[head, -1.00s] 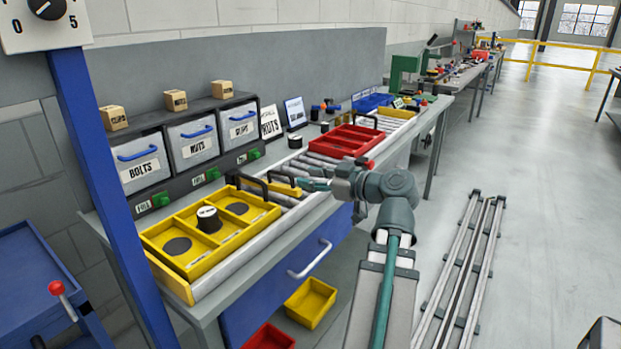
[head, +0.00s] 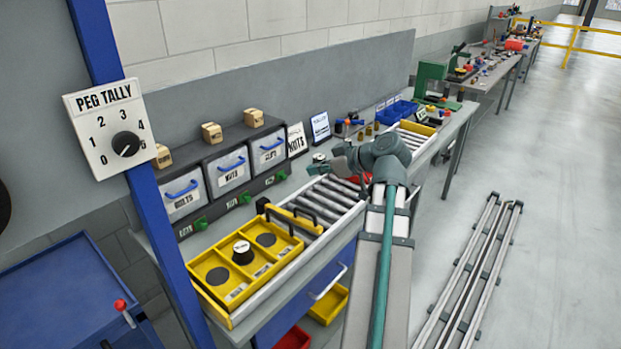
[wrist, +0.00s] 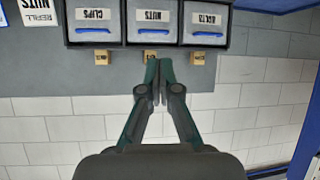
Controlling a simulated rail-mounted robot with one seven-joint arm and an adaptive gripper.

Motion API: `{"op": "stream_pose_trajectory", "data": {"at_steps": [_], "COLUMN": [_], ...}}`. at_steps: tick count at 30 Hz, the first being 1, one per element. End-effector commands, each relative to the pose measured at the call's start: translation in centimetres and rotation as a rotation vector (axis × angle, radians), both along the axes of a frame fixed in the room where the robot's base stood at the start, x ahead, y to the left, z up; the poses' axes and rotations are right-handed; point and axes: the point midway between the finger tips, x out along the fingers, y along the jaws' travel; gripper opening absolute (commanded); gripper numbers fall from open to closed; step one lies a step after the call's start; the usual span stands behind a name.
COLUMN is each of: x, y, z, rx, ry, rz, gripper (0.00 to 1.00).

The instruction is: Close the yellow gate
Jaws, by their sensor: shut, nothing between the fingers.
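The yellow gate (head: 293,217) looks like a yellow bar lying across the roller conveyor, at the far end of the yellow tray (head: 208,254). Black handles stand up beside it and partly overlap it, so I cannot tell its exact angle. My gripper (head: 324,164) is raised above the conveyor, beyond the gate and apart from it. In the wrist view, the gripper's fingers (wrist: 160,80) are together with nothing between them, pointing toward the labelled bins. The gate is not visible in the wrist view.
The yellow tray holds a black-and-white round part (head: 243,253). Grey bins (head: 230,172) with wooden blocks on top stand behind the conveyor. A red tray (head: 358,177) is mostly hidden by my arm. Bare rollers (head: 335,196) lie between. A peg tally dial (head: 125,145) hangs on a blue post.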

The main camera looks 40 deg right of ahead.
Motion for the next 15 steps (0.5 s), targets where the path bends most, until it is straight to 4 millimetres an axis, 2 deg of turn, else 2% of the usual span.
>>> {"op": "stream_pose_trajectory", "data": {"at_steps": [1,5,7,9,10,15], "x": [0.4,0.4,0.0,-1.0,-1.4,-1.9], "y": [-0.1,-0.5,-1.0,-1.6,-1.7,-1.4], "z": [2.1,2.3,1.7,-0.3,-0.7,-1.5], "rx": [0.010,0.042,0.066,0.094,0.104,0.148], "ry": [0.046,0.188,0.283,0.374,0.402,0.453], "rz": [0.001,-0.022,-0.048,-0.090,-0.107,-0.143], "gripper": [0.00,0.00,0.00,0.00,0.00,0.00]}}
